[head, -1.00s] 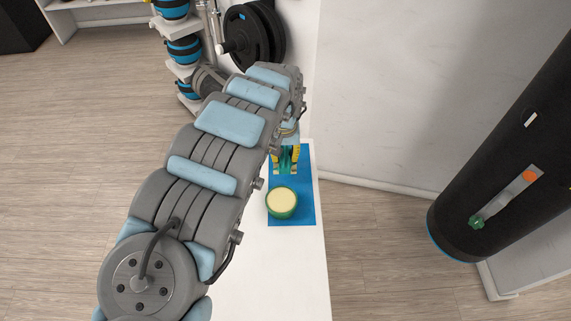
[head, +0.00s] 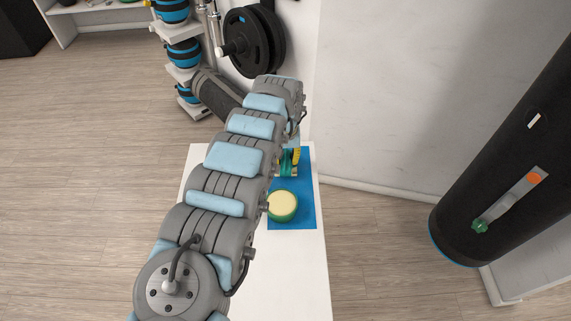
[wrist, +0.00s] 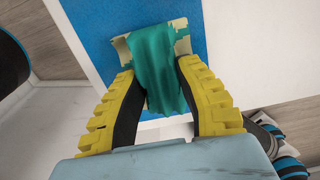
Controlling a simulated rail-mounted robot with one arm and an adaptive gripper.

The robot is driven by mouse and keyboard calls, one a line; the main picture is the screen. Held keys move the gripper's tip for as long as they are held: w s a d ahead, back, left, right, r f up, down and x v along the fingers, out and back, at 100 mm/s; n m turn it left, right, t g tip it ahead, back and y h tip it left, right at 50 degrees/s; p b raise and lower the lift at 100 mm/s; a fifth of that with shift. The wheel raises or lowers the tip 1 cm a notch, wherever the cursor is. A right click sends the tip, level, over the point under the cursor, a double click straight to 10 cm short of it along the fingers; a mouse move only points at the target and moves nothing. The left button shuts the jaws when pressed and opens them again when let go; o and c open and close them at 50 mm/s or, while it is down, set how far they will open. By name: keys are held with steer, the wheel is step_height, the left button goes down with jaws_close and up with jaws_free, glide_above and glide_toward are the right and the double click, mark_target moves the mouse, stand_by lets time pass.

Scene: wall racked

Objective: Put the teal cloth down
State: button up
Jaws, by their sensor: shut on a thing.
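The teal cloth (wrist: 160,70) hangs bunched between the two yellow fingers of my gripper (wrist: 158,78) in the wrist view. Its far end lies over a cream piece with teal patches (wrist: 122,48), above or on the blue mat (wrist: 95,50); I cannot tell whether it touches. In the head view the cloth (head: 286,166) is a small patch beside a yellow finger of my gripper (head: 293,158), over the far part of the blue mat (head: 306,200). My arm hides most of the gripper there.
A green round tub with a cream top (head: 283,205) stands on the near part of the mat. The mat lies on a white bench (head: 290,270) beside a wall (head: 370,130). A black punching bag (head: 500,160) hangs at right. Weight plates (head: 252,40) are at the back.

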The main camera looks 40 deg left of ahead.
steer(key=shift+w+f, duration=0.1)
steer(key=shift+f, duration=1.1)
steer(key=shift+c, duration=0.4)
steer(key=o, duration=1)
steer(key=shift+f, duration=0.2)
